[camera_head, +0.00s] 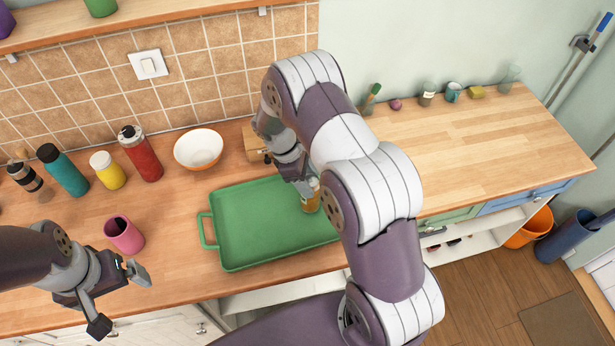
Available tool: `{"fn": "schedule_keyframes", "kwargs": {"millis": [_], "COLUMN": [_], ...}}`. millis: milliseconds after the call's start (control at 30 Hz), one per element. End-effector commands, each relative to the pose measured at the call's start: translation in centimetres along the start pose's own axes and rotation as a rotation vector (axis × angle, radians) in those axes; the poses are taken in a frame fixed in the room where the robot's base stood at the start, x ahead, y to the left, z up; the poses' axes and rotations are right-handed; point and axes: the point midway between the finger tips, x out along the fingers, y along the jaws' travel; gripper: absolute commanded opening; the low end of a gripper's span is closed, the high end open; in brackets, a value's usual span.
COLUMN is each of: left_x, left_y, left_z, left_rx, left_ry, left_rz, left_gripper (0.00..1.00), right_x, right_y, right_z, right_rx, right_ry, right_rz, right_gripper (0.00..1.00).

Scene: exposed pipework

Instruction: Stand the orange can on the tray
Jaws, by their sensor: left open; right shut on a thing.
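The green tray (255,235) lies on the wooden counter in the middle of the view, its right part hidden behind my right arm. My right gripper (308,190) is over the tray's right part, shut on the orange can (312,203). The can looks upright, but my arm hides part of it, and I cannot tell whether its base touches the tray. My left gripper (122,298) is open and empty at the lower left, in front of the pink cup (124,234).
A white bowl (198,149), red bottle (141,154), yellow bottle (107,170) and teal bottle (63,170) stand behind and left of the tray. A wooden box (254,143) is behind it. The counter's right part (480,140) is mostly clear.

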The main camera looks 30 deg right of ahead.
Motion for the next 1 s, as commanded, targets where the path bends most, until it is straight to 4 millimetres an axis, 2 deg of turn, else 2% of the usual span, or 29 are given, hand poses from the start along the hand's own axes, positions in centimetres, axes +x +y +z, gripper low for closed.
{"fn": "schedule_keyframes", "kwargs": {"millis": [67, 100, 167, 500, 533, 667, 733, 767, 800, 900, 1000], "left_x": [0.2, 0.2, 0.1, -0.2, 0.2, 1.4, 1.8, 1.2, -1.1, -3.7, -5.2], "left_y": [0.0, 0.0, 0.0, 0.0, 0.0, 0.0, 0.0, 0.0, 0.0, 0.0, 0.0], "left_z": [0.0, 0.0, 0.0, 0.0, 0.0, 0.2, 0.2, 0.2, -0.1, -0.5, -0.6], "left_rx": [0.0, 0.0, 0.0, 0.0, 0.0, 0.0, 0.0, 0.0, 0.0, 0.0, 0.0], "left_ry": [0.0, 0.0, 0.0, 0.0, 0.0, 0.0, 0.0, -0.001, -0.002, 0.001, 0.001], "left_rz": [0.0, 0.0, 0.0, 0.0, 0.0, 0.0, 0.0, 0.0, 0.0, 0.0, 0.0], "left_gripper": [1.0, 1.0, 1.0, 1.0, 1.0, 1.0, 1.0, 1.0, 1.0, 1.0, 1.0], "right_x": [0.3, 0.2, 0.2, -0.3, -0.3, -2.4, -4.4, -5.6, -7.8, -10.3, -11.7], "right_y": [0.0, 0.0, 0.0, 0.0, 0.1, 0.1, 0.1, 0.1, 0.0, 0.0, 0.0], "right_z": [-0.1, -0.1, -0.1, 0.1, 0.0, -0.2, -0.2, 0.0, 0.5, 0.6, 0.4], "right_rx": [0.0, 0.0, 0.0, 0.001, 0.001, 0.001, 0.002, 0.001, -0.001, -0.002, 0.0], "right_ry": [0.0, 0.0, 0.0, 0.0, 0.001, 0.003, 0.005, 0.003, 0.0, -0.001, -0.001], "right_rz": [0.0, 0.0, 0.0, 0.0, 0.002, 0.004, 0.005, 0.004, 0.001, 0.0, -0.001], "right_gripper": [0.0, 0.62, 0.81, 0.81, 0.81, 0.81, 0.81, 0.81, 0.81, 0.81, 0.81]}}
